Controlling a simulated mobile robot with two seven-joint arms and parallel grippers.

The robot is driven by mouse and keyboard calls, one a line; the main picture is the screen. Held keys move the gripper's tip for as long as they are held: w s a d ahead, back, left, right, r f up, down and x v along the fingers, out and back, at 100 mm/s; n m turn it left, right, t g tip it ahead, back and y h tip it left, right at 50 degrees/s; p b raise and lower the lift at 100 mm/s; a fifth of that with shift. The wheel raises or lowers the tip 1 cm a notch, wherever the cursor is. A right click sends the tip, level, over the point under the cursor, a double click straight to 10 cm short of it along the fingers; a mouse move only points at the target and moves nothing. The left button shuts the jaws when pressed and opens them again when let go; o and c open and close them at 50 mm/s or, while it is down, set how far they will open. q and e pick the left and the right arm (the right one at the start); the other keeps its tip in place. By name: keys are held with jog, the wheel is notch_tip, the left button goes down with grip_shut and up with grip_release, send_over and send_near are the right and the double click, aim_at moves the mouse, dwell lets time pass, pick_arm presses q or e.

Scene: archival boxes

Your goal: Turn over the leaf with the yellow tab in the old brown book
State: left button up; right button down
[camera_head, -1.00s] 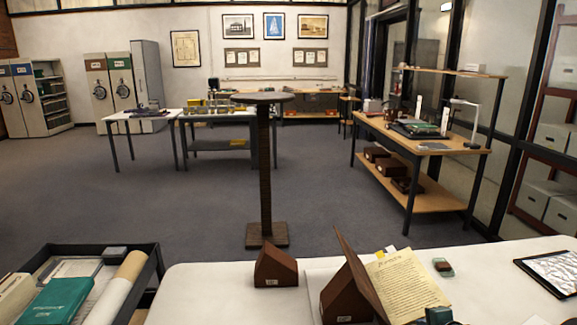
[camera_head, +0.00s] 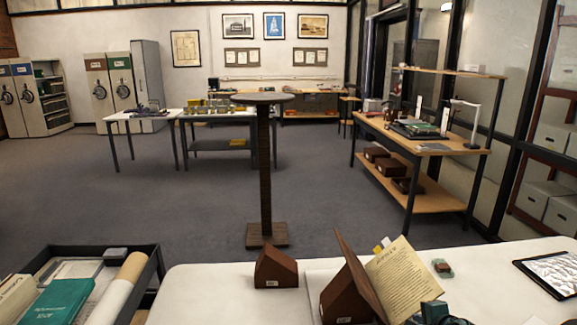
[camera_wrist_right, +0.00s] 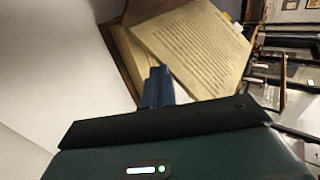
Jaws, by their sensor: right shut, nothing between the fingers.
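The old brown book lies open on the white table at the lower right of the head view. Its brown cover (camera_head: 362,270) stands tilted up on the left. A cream printed leaf (camera_head: 402,282) stands raised at a slant, with a yellow tab (camera_head: 378,249) and a pale tab beside it at the top. The leaf also shows in the right wrist view (camera_wrist_right: 196,45). My right gripper (camera_head: 432,308) is shut and empty at the leaf's lower right; its fingers (camera_wrist_right: 158,75) are close against the leaf, though contact is unclear. My left gripper is out of view.
Brown wedge supports (camera_head: 275,267) stand left of and under the book. A small green-and-brown item (camera_head: 442,267) and a tablet (camera_head: 548,275) lie to the right. A dark tray with a green book (camera_head: 57,301) is at the left. The table's left part is clear.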

jog(key=shift+a, duration=0.15)
jog(key=shift+a+r, duration=0.5)
jog(key=shift+r, duration=0.05)
jog(key=shift+a, duration=0.1)
jog(key=shift+s+a+r, duration=0.1)
jog(key=shift+a+r, duration=0.3)
jog(key=shift+a, duration=0.3)
jog(key=shift+a+r, duration=0.25)
jog(key=shift+a, duration=0.55)
